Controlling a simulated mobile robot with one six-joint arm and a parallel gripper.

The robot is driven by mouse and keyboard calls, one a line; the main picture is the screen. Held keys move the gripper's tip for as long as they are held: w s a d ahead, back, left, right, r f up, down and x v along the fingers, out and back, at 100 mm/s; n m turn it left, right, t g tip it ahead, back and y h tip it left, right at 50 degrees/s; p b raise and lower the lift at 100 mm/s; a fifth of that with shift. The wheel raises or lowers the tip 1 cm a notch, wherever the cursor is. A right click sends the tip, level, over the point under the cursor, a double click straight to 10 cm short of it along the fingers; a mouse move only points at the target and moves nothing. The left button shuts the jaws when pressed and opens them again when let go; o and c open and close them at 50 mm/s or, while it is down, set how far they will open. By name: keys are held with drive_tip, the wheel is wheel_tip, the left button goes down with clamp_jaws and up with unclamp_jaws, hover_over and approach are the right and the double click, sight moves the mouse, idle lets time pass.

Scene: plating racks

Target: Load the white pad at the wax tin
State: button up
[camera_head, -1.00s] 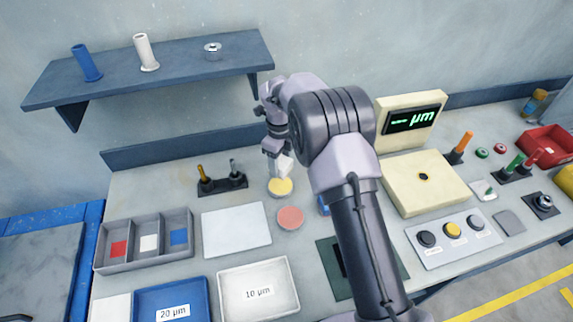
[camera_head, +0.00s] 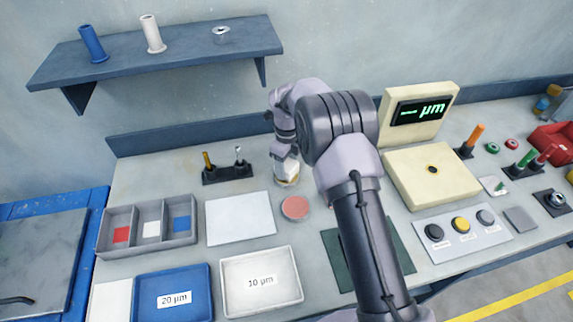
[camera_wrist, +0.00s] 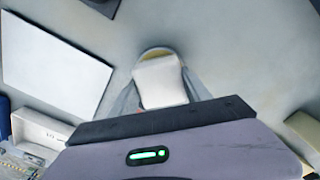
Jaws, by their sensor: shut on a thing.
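My gripper (camera_head: 285,165) is shut on the white pad (camera_wrist: 161,83), a pale block between its two fingers in the wrist view. The pad is at the round wax tin (camera_head: 287,184), whose yellowish top is mostly covered by it in the head view. In the wrist view a tan edge of the tin (camera_wrist: 158,52) shows just past the pad. I cannot tell whether pad and wax touch.
A pink round tin (camera_head: 295,208) stands close in front of the wax tin. A white sheet (camera_head: 240,217) lies to the left, and a black stand with two upright tools (camera_head: 228,173) is behind it. A cream gauge (camera_head: 432,178) stands to the right.

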sight(286, 164)
drive_tip(key=shift+f+b, duration=0.6)
drive_tip(key=shift+b, duration=0.1)
idle(1.7)
drive_tip(key=shift+r+p, duration=1.85)
drive_tip(key=shift+r, duration=1.75)
drive_tip(key=shift+f, duration=0.1)
